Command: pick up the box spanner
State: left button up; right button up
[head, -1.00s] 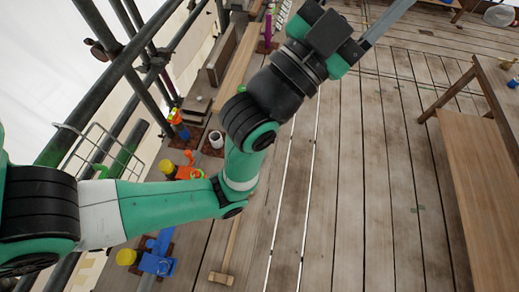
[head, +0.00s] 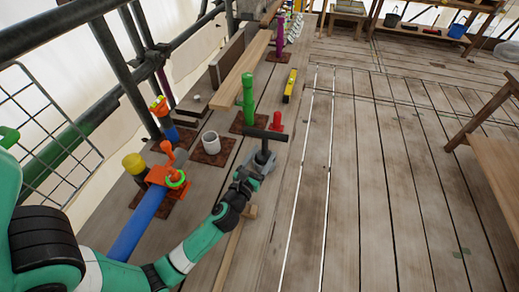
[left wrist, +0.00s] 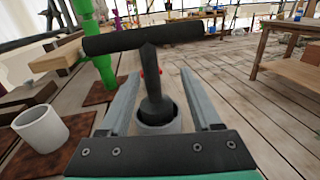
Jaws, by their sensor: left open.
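In the left wrist view the box spanner (left wrist: 152,85) has a thick crossbar and a shaft running down into a grey round socket (left wrist: 160,124). My left gripper (head: 258,166) is open. In the left wrist view its two grey fingers (left wrist: 160,77) lie on either side of the shaft, with visible gaps, below the crossbar. The shaft's lower end is hidden in the socket. My right gripper is not in view.
A green post (head: 248,100) and a white cup (head: 211,142) stand on brown plates to the left. A small red post (head: 276,122) is just behind the spanner. A yellow level (head: 290,86) lies farther back.

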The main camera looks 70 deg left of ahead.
aim_at(264, 145)
pick_arm(q)
jog(key=shift+s+a+r+n, duration=0.2)
jog(key=shift+s+a+n, duration=0.1)
jog(key=shift+s+a, duration=0.25)
jog(key=x, duration=0.5)
jog(key=shift+b, duration=0.35)
grip_shut()
jog(key=shift+r, duration=0.1)
dwell(0.6)
